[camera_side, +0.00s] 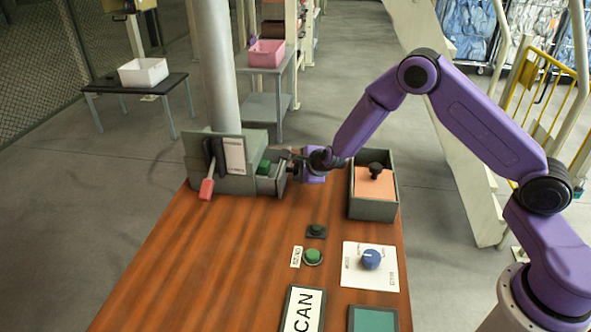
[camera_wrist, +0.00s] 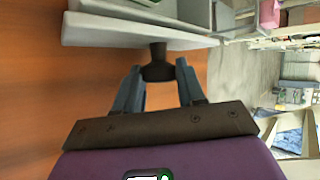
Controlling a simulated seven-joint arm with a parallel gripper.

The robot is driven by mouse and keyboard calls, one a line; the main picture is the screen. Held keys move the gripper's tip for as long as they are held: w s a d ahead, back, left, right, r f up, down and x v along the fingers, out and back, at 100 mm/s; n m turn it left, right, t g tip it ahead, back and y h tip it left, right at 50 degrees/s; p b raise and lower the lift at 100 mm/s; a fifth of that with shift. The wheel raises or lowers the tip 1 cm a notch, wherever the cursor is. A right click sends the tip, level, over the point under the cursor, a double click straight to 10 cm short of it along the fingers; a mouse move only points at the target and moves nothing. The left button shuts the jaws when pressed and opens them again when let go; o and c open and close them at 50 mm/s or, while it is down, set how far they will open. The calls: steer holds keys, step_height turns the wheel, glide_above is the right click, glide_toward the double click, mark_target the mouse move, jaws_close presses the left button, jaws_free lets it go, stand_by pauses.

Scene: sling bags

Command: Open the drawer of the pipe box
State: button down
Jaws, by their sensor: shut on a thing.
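The grey-green pipe box (camera_side: 205,152) stands at the far end of the wooden table, with a red-handled lever on its front. Its drawer (camera_side: 280,180) sticks out on the right side and stands at least partly open, with a green block (camera_side: 264,168) showing inside. In the wrist view the drawer front (camera_wrist: 105,32) is a pale grey panel with a dark knob (camera_wrist: 158,52). My gripper (camera_side: 293,166) is at the drawer's right end, its fingers (camera_wrist: 158,72) shut on the knob. The knob's far side is hidden in the side view.
A grey box with an orange lid and black knob (camera_side: 376,167) stands close to the right of my gripper. The table's left middle is clear.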

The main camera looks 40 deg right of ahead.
steer(key=s+d, duration=0.2)
steer(key=shift+s+d, duration=0.3)
steer(key=shift+s, duration=0.05)
steer(key=c, duration=0.7)
jaws_free()
steer(key=v, duration=1.7)
steer(key=shift+s+a+r, duration=0.1)
steer(key=shift+r, duration=0.05)
